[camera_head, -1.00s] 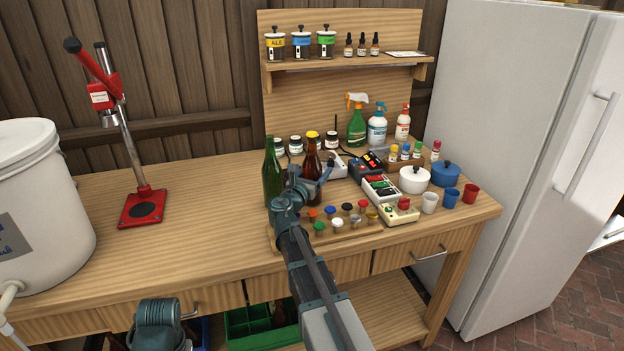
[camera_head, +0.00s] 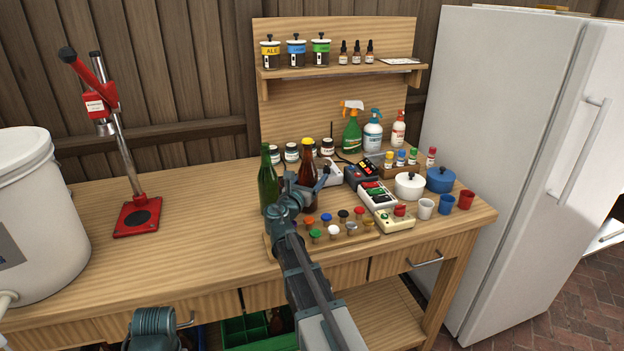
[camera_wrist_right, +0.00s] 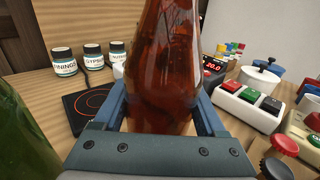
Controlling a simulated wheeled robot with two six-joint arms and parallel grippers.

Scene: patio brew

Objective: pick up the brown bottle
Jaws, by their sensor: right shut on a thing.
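My right gripper (camera_head: 304,187) is shut on the brown bottle. In the right wrist view the brown bottle (camera_wrist_right: 165,65) fills the space between the two fingers (camera_wrist_right: 163,112), upright, its top out of frame.
The green bottle (camera_wrist_right: 22,130) is close on the left in the wrist view. Several coloured caps on a wooden board (camera_head: 344,238) lie in front. Small jars (camera_head: 292,153) stand behind, with a white pot (camera_head: 409,186) to the right. A red capper (camera_head: 137,215) stands left, with clear bench between.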

